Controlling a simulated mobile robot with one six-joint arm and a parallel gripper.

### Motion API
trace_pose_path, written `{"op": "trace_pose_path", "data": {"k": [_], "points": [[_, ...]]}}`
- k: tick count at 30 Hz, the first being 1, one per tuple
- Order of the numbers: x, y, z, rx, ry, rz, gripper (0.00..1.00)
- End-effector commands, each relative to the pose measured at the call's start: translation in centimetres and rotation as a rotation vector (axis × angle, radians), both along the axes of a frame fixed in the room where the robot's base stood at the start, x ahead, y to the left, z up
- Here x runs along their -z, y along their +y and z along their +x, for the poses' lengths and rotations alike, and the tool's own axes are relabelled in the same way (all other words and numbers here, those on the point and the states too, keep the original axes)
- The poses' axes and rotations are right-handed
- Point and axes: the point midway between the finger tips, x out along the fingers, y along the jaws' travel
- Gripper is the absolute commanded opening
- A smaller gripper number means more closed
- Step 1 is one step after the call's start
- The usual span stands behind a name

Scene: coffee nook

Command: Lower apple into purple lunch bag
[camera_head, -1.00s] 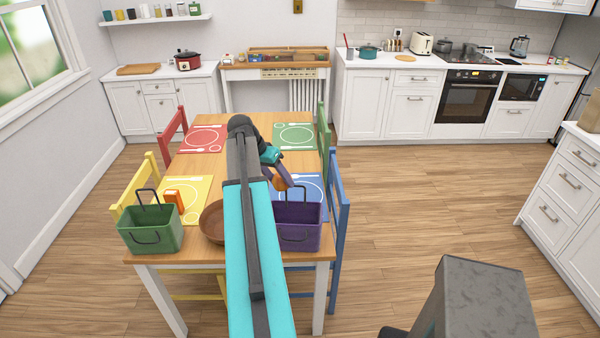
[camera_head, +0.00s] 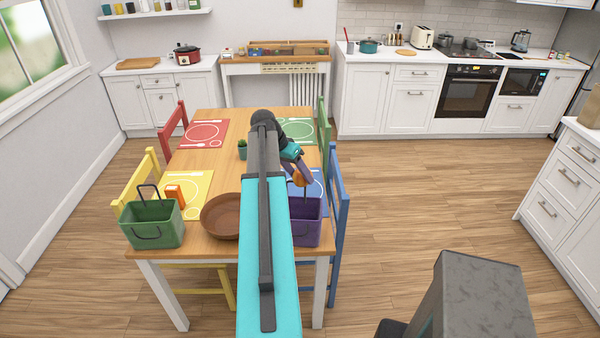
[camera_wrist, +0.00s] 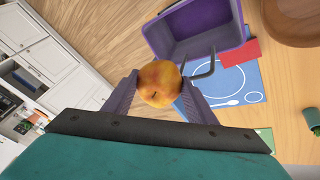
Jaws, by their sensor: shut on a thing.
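An orange-yellow apple (camera_wrist: 160,84) is between the two fingers of my gripper (camera_wrist: 160,90) in the wrist view, and it also shows in the head view (camera_head: 299,178). My gripper is shut on it. The purple lunch bag (camera_wrist: 202,36) is open and looks empty in the part I see, with dark handles. In the head view the bag (camera_head: 306,232) stands at the table's near right corner, partly hidden by my arm. The apple is above the table, by the bag's far side in the head view, apart from the bag's inside.
A brown bowl (camera_head: 221,216) and a green lunch bag (camera_head: 152,226) stand left of my arm on the table (camera_head: 200,160). A small green plant (camera_head: 242,150) stands farther back. A blue chair (camera_head: 338,215) is right of the purple bag.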

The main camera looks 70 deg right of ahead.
Motion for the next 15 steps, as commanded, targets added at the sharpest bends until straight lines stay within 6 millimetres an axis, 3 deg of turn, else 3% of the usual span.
{"op": "trace_pose_path", "data": {"k": [15], "points": [[3.2,0.0,0.0,-0.001,0.001,-0.001,0.25]]}}
